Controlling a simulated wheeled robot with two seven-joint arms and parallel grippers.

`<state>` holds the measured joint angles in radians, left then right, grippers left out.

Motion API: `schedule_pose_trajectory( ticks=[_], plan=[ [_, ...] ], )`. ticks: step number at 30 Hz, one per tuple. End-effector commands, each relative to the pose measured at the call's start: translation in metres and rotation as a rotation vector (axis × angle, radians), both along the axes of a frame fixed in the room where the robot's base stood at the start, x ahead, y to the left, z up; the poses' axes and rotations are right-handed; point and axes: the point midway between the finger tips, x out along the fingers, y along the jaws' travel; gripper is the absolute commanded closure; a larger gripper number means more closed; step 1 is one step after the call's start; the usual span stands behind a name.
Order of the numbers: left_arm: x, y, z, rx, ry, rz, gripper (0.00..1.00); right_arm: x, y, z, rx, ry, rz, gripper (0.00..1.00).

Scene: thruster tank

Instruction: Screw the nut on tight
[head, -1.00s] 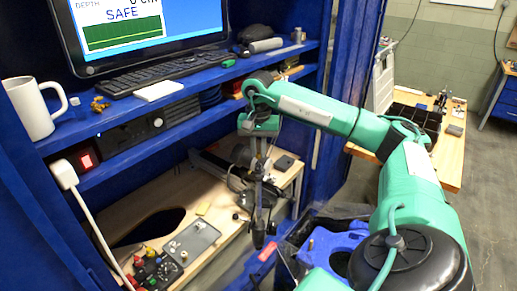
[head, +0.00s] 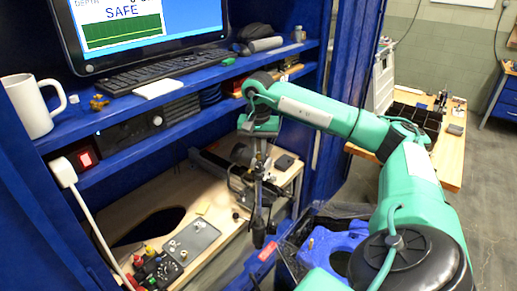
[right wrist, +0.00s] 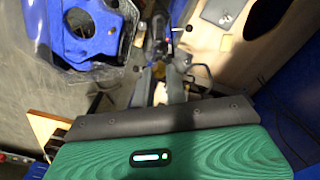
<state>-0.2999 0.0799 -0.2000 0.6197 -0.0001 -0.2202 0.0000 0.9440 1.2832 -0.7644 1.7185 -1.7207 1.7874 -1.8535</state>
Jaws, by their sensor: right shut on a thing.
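My right gripper (head: 260,232) points down from the teal arm, over the front edge of the wooden bench, beside the dark clamp-like fixture (head: 238,178). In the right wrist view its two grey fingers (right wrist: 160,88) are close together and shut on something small. The nut is hidden by the fingers, so its seating and thread cannot be made out. A small red and blue part shows just beyond the fingertips in the right wrist view. My left gripper is not in view.
A blue tank part (head: 338,243) in dark wrapping lies right of the gripper. A grey metal plate (head: 192,240) and a black control box (head: 155,268) with knobs sit on the bench at left. Blue shelves with a mug (head: 32,106) and keyboard (head: 150,70) stand above.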

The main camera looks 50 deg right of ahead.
Motion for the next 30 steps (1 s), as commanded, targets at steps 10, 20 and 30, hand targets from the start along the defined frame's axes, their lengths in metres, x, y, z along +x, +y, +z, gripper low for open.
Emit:
schedule_pose_trajectory(
  ticks=[10, 20, 30],
  plan=[
    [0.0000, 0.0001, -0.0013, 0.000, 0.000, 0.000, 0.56, 0.0000, 0.0000, -0.0019, 0.000, 0.000, 0.000, 1.00],
    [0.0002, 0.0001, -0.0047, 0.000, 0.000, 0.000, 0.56, 0.0000, -0.0001, -0.0070, 0.000, 0.000, 0.000, 1.00],
    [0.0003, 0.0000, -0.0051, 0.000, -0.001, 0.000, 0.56, 0.0000, -0.0001, -0.0077, 0.000, 0.000, 0.000, 1.00]
  ],
)
